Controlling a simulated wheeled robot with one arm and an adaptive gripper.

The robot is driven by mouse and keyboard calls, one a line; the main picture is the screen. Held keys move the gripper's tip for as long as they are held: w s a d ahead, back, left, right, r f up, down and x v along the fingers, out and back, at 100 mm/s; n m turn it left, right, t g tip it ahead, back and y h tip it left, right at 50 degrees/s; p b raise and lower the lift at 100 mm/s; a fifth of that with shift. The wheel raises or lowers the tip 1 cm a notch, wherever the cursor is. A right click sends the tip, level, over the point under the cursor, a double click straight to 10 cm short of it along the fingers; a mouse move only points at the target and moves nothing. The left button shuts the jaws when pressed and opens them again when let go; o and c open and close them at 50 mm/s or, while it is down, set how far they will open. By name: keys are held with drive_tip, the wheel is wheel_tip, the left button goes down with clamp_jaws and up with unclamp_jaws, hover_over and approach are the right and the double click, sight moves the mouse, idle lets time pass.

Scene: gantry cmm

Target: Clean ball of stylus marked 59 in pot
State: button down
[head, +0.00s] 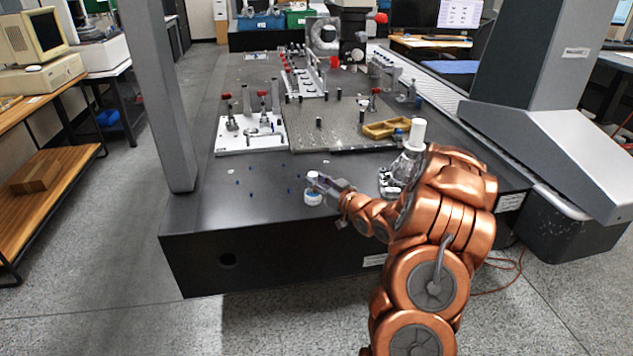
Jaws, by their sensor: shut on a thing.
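My gripper (321,185) is at the front part of the dark table, low over a small white pot (313,199) with a bluish band. It is shut on a small pale thing (312,175) at its fingertips. I cannot tell whether this is the stylus, and no number is readable. The fingers cover the pot's top, so I cannot tell whether the held thing reaches into it or touches it. A stylus ball is too small to make out.
A white fixture plate (235,138) with red-handled clamps stands behind left. Gantry columns (165,95) flank the table. The table's front left is mostly clear, with small blue dots.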

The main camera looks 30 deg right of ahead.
drive_tip(key=shift+f, duration=0.3)
idle(1.0)
drive_tip(key=shift+n+y+p, duration=0.3)
drive_tip(key=shift+p, duration=0.2)
drive_tip(key=shift+n+g+y+p, duration=0.3)
drive_tip(key=shift+n+y+p, duration=0.4)
drive_tip(key=shift+y+p, duration=0.75)
drive_tip(key=shift+s+r+n+g+y+p, duration=0.1)
drive_tip(key=shift+r+n+g+y+p, duration=0.15)
drive_tip(key=shift+n+y+p, duration=0.75)
drive_tip(key=shift+d+r+p, duration=0.2)
drive_tip(key=shift+p, duration=0.3)
drive_tip(key=shift+d+m+h+b, duration=0.2)
drive_tip(key=shift+m+h+b, duration=0.4)
drive_tip(key=shift+h+b, duration=0.25)
drive_tip(key=shift+w+a+f+m+t+h+b, duration=0.15)
drive_tip(key=shift+w+f+m+t+h+b, duration=0.1)
drive_tip(key=shift+m+t+h+b, duration=0.45)
drive_tip(key=shift+a+h+b, duration=0.1)
drive_tip(key=shift+h+b, duration=0.2)
drive_tip(key=shift+b, duration=0.1)
drive_tip(key=shift+a+f+m+g+h+b, duration=0.2)
drive_tip(key=shift+m+g+h+b, duration=0.1)
drive_tip(key=shift+b, duration=0.2)
